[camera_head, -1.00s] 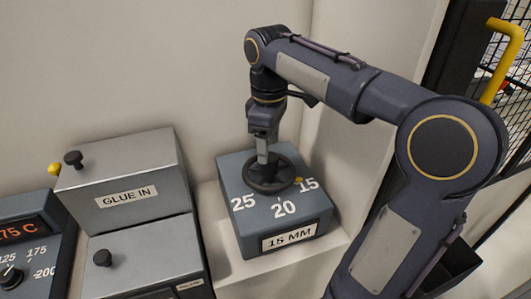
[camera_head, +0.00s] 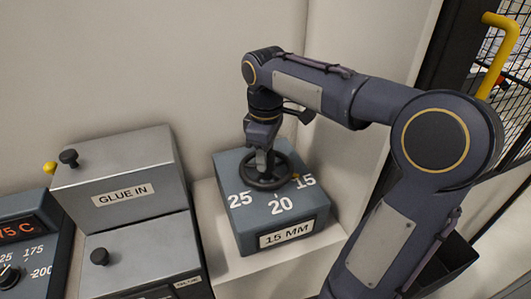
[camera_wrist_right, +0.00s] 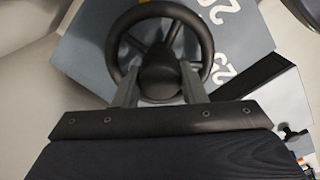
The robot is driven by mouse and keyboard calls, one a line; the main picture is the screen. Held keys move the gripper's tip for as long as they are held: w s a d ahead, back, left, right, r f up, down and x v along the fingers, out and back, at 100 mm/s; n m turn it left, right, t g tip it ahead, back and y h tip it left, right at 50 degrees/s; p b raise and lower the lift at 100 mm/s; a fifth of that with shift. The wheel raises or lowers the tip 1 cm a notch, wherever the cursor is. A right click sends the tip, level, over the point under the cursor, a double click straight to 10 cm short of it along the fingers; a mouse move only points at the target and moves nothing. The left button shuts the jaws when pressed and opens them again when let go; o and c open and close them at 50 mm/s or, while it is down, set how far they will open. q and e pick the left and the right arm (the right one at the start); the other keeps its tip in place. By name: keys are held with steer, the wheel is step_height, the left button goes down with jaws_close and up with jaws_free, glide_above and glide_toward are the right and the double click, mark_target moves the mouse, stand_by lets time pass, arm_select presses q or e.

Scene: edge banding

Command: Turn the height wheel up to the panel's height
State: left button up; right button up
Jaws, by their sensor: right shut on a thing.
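The black height wheel (camera_head: 267,172) sits on top of a blue-grey box (camera_head: 280,232) marked 25, 20 and 15, with a "15 MM" label on its front. A small yellow pointer (camera_head: 295,177) is at the wheel's rim near the 15 mark. My right gripper (camera_head: 263,160) comes down from above, shut on the wheel. In the right wrist view the two fingers (camera_wrist_right: 158,88) stand on either side of the wheel's hub (camera_wrist_right: 158,75), inside the rim. My left gripper is not in view. No panel can be made out.
A grey "GLUE IN" box (camera_head: 122,180) with black knobs stands left of the wheel's box. A temperature control panel (camera_head: 28,250) with a red display is at the far left. A pale wall is behind. A yellow handle (camera_head: 500,50) and mesh guard are at the right.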

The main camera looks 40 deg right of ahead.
steer(key=shift+m, duration=0.3)
steer(key=m+p, duration=0.1)
steer(key=m, duration=0.3)
steer(key=shift+r+m+p, duration=0.1)
steer(key=shift+m+p, duration=0.2)
steer(key=m+p, duration=0.1)
steer(key=m, duration=0.5)
steer(key=shift+d, duration=0.1)
steer(key=shift+m, duration=0.4)
steer(key=o, duration=1)
step_height(320, 180, up, 8)
steer(key=shift+f, duration=0.15)
